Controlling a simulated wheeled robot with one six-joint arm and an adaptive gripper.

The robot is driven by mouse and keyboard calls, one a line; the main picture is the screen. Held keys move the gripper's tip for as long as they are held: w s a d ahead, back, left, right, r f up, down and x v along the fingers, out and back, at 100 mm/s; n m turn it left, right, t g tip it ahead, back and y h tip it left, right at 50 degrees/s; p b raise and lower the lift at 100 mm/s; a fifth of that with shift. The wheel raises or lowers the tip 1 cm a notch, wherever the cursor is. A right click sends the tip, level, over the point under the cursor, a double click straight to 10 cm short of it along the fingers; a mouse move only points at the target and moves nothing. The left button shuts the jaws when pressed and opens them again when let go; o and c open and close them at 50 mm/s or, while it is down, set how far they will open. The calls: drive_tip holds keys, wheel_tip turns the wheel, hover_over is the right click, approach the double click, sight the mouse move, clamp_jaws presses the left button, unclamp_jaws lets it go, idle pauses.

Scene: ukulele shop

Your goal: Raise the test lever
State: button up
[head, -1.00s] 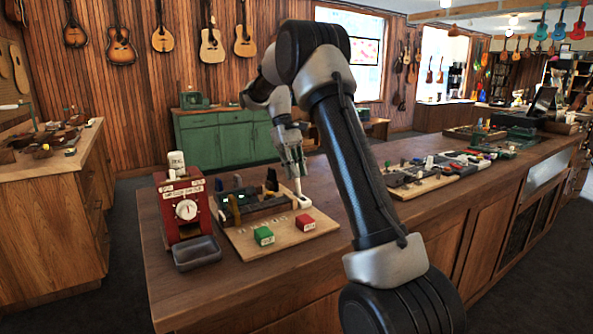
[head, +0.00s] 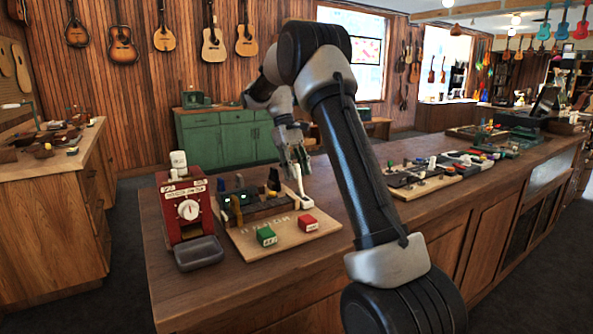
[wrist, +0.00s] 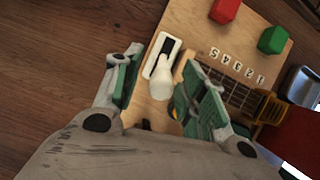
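The test lever (head: 300,183) is a white rod standing up, its top leaning slightly left, from a small base at the right end of a light wooden board (head: 285,244). In the wrist view, its rounded white knob (wrist: 162,83) rises from a white plate with a black slot (wrist: 163,57). My gripper (head: 298,165) is at the lever's top. In the wrist view my gripper (wrist: 164,88) is open, its green-padded fingers on either side of the knob. Gaps show on both sides, so it does not grip the lever.
A green block (head: 266,236) and a red block (head: 308,223) sit on the board's front. Close to my right finger is a dark fretted neck (wrist: 238,94). A red dial machine (head: 187,210) stands left. Bare counter lies in front of the board.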

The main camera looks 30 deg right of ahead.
drive_tip(key=v, duration=1.2)
idle(0.3)
